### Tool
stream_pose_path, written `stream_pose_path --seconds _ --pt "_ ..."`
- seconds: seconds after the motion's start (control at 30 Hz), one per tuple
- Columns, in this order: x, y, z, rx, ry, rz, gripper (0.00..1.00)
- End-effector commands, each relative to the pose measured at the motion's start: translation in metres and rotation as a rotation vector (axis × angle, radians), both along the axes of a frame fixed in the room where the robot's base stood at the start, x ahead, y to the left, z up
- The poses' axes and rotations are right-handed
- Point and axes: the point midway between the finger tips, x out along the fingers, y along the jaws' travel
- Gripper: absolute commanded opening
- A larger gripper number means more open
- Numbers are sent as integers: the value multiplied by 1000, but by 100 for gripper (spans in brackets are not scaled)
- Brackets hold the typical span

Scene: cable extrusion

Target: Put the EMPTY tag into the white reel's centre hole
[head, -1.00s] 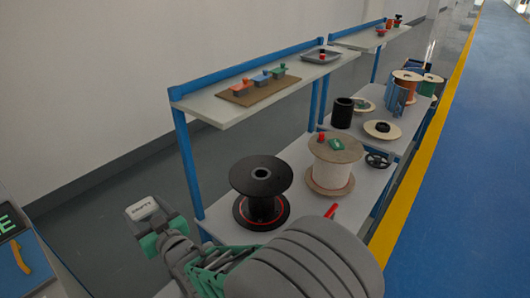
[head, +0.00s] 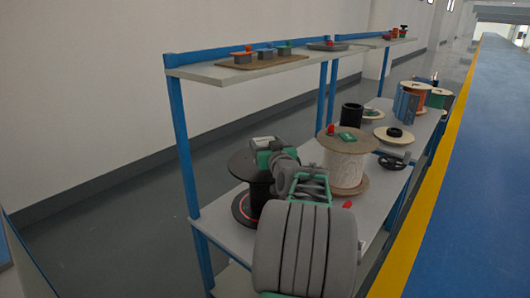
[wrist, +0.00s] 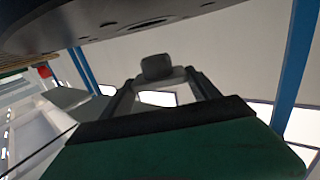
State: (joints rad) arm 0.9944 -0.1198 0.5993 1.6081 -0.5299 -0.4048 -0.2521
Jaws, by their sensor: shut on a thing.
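My gripper (head: 268,152) is shut on the EMPTY tag (head: 264,141), a small white-topped piece whose lettering I cannot read now. They appear in front of the black reel and to the left of the white reel. In the wrist view a grey block (wrist: 157,67) sits between my gripper's fingers; it appears to be part of the tag. The white reel (head: 345,165) stands upright on the shelf, with brown flanges. A red piece (head: 331,130) and a green tag (head: 347,137) are on its top flange. Its centre hole cannot be made out.
The black reel (head: 240,166) is partly hidden behind my arm and gripper. A red marker-like piece (head: 349,205) lies near the shelf's front edge. A black handwheel (head: 393,163) is right of the white reel. An upper shelf (head: 235,74) hangs above the reels' back side.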

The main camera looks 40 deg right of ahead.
Motion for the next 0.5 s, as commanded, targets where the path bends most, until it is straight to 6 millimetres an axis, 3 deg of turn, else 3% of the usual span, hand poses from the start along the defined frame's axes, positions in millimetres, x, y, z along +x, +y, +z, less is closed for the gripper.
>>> stream_pose_path --seconds 0.5 --pt "0 1 -54 0 1 -1 30"
